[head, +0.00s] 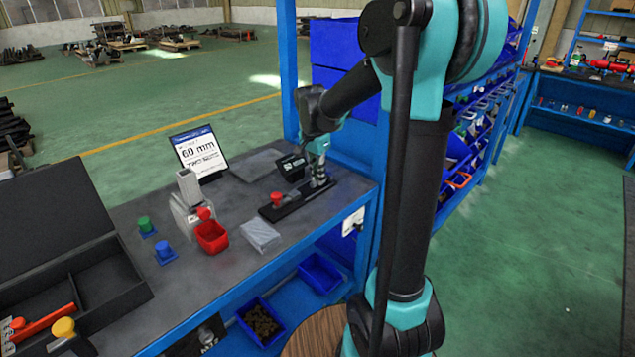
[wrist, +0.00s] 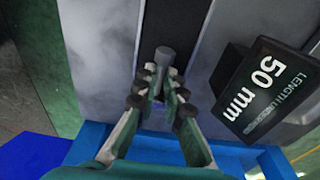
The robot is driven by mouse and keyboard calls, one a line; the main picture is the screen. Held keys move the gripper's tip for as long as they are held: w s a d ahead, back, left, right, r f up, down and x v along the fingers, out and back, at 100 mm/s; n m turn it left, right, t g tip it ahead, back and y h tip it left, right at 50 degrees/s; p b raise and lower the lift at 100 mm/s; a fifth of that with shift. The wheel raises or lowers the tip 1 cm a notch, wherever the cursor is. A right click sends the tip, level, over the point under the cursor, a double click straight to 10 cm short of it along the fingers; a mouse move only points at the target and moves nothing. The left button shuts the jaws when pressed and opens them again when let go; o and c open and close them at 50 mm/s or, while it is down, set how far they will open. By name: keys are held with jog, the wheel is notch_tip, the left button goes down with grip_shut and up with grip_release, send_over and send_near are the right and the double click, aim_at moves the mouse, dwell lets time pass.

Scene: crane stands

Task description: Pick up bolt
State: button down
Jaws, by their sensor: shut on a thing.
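The bolt (wrist: 165,56) is a grey piece with a round head in the wrist view, just beyond my fingertips. My gripper (wrist: 158,92) has its two fingers closed in around the bolt's lower part, which they mostly hide. In the head view my gripper (head: 318,182) points down at the right end of a black rail (head: 297,201) on the bench. The bolt cannot be made out there. I cannot tell whether the bolt touches the rail.
A 50 mm display (wrist: 262,90) stands close to the right of my fingers. A red knob (head: 277,199) sits on the rail. A grey block (head: 261,236), red bin (head: 211,237), 60 mm sign (head: 200,152) and black case (head: 65,250) stand leftward on the bench.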

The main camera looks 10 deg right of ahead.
notch_tip(320, 180, up, 20)
dwell(0.6)
